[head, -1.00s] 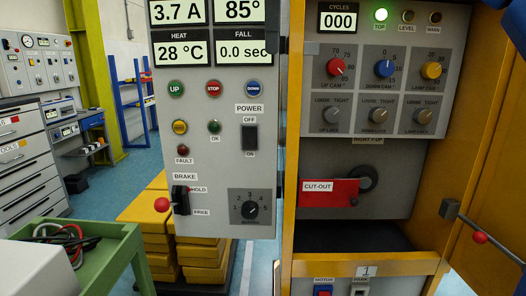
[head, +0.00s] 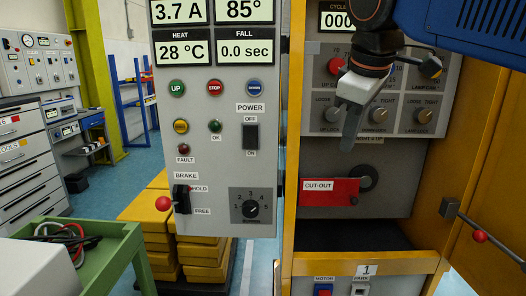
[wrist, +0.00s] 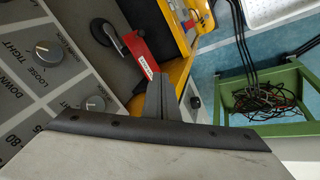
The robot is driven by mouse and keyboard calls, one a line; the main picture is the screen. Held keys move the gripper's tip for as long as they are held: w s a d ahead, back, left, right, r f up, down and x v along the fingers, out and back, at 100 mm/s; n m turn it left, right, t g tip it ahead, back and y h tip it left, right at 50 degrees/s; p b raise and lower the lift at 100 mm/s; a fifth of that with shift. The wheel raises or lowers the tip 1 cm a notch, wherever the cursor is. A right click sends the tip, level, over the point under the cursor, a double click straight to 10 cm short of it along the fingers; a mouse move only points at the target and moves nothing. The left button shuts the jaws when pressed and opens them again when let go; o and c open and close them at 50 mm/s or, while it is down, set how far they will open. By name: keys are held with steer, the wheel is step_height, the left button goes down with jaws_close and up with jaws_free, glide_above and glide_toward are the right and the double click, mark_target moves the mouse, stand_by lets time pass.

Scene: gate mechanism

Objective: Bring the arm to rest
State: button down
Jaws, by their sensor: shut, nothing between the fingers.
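My gripper (head: 349,128) hangs in front of the yellow cabinet's inner panel in the head view, its fingers pointing down. The fingers are together and hold nothing. They are in front of the lower left knobs and above the red cut-out plate (head: 329,192). My blue arm comes in from the upper right and hides part of the cycle display and the upper knobs. In the wrist view the closed fingers (wrist: 161,98) stand over the cabinet edge, with the red cut-out plate (wrist: 130,42) beyond. I cannot tell whether the fingers touch the panel.
The grey control panel (head: 215,120) stands just left of the gripper, with a red-tipped brake lever (head: 180,200). The open yellow door (head: 490,190) and a red-knobbed handle (head: 479,236) are on the right. A green cart (head: 120,235) with cables stands at lower left.

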steer(key=s+d+f+m, duration=0.3)
steer(key=s+d+f, duration=0.1)
steer(key=f, duration=0.6)
steer(key=s+d+f+m, duration=0.3)
steer(key=s+f, duration=0.2)
steer(key=f, duration=0.6)
steer(key=s+d+f+m, duration=0.4)
steer(key=f, duration=0.7)
steer(key=shift+s+d, duration=0.35)
steer(key=shift+s, duration=0.05)
steer(key=shift+r, duration=0.1)
